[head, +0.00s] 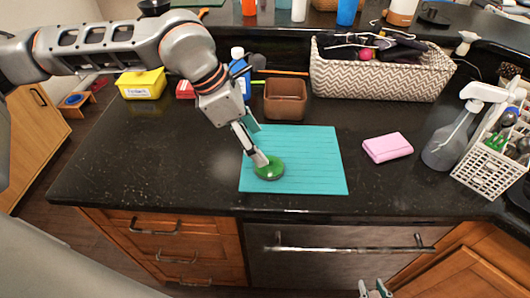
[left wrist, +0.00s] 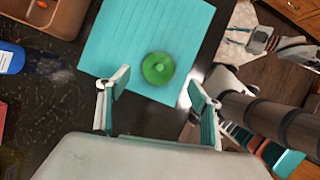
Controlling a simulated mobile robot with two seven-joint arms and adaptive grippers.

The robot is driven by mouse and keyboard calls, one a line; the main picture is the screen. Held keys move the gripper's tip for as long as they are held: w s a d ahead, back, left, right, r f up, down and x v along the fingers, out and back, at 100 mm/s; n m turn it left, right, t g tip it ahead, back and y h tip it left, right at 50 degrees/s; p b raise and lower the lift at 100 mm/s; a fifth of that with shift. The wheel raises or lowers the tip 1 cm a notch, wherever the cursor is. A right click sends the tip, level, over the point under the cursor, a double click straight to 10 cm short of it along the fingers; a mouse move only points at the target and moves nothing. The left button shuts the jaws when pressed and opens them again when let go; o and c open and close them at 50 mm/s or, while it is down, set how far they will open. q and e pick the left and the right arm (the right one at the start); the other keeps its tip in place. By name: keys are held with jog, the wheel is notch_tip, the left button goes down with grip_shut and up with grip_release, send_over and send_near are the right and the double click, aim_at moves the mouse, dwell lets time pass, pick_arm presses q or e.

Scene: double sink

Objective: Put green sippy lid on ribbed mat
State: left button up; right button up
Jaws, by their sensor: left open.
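The green sippy lid (head: 269,169) is a round green disc with a small raised middle. It lies on the turquoise ribbed mat (head: 318,160), near the mat's front edge and left of its middle. My left gripper (head: 256,143) is over the mat, its lower finger close to the lid in the head view. In the left wrist view, my left gripper (left wrist: 158,82) is open and empty, and the lid (left wrist: 158,68) lies beyond the gap between its fingertips. My right gripper (head: 374,289) shows only its fingertips at the bottom edge, spread apart.
A pink sponge (head: 387,147), a spray bottle (head: 450,140) and a white utensil basket (head: 492,165) stand to the right. A zigzag-patterned bin (head: 375,80) is behind.

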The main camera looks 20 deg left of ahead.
pick_arm(q)
jog(key=shift+v, duration=2.25)
